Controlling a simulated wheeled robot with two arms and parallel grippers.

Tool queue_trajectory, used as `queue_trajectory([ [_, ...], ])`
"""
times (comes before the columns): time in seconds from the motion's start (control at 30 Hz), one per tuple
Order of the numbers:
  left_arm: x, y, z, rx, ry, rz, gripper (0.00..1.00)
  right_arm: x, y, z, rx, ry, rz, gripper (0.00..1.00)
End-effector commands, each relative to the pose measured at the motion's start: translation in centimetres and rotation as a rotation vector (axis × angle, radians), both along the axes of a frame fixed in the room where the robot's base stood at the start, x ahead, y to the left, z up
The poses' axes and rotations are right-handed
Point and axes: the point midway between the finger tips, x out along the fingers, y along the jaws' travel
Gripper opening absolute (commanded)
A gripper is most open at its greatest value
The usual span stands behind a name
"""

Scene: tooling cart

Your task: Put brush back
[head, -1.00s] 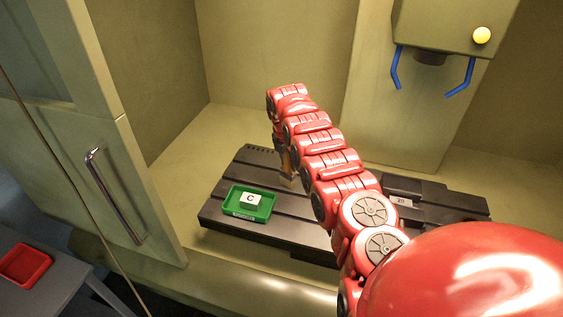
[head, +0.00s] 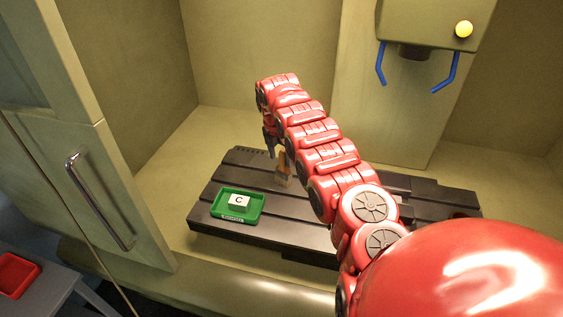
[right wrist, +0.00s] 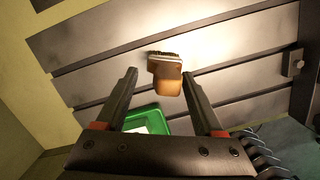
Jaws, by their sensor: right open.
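The brush (head: 284,170), with a brown handle and dark bristles, stands on the dark slotted machine table, right of a green tray. In the right wrist view the brush (right wrist: 167,78) shows with its handle end toward me and its bristles at the far side. My right gripper (head: 270,142) is above and slightly left of the brush in the head view. Its two fingers (right wrist: 160,76) are apart in the right wrist view, with the brush seen between and beyond them, and it holds nothing. My left gripper is not in view.
The green tray (head: 219,211) holds a white block marked C (head: 239,201). A machine head with blue handles (head: 381,62) hangs above the black slotted table (head: 300,233). An open enclosure door (head: 60,140) is at left; a red tray (head: 17,272) lies on a grey cart outside.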

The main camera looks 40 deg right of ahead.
Motion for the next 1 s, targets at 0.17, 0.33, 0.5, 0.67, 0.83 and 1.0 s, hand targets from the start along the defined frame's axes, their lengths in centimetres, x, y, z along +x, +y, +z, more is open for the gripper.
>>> queue_trajectory([
  [0.17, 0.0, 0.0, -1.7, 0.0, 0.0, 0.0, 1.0, -0.2, 0.4, 3.5, -0.006, -0.002, -0.003, 0.7],
  [0.33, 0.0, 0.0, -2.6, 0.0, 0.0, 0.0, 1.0, -0.3, 1.2, 7.4, -0.003, -0.002, 0.0, 0.7],
  [0.5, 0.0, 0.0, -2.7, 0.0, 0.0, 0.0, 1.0, -0.6, 1.4, 9.3, 0.0, 0.004, -0.003, 0.7],
  [0.67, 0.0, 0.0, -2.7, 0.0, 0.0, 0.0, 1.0, -0.6, 1.4, 9.5, 0.001, 0.004, -0.003, 0.7],
  [0.83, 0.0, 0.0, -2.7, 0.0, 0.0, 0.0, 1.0, -0.6, 1.4, 9.5, 0.0, 0.004, -0.002, 0.7],
  [1.0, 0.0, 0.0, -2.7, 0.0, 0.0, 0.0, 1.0, -0.6, 1.4, 9.5, 0.0, 0.004, -0.002, 0.7],
])
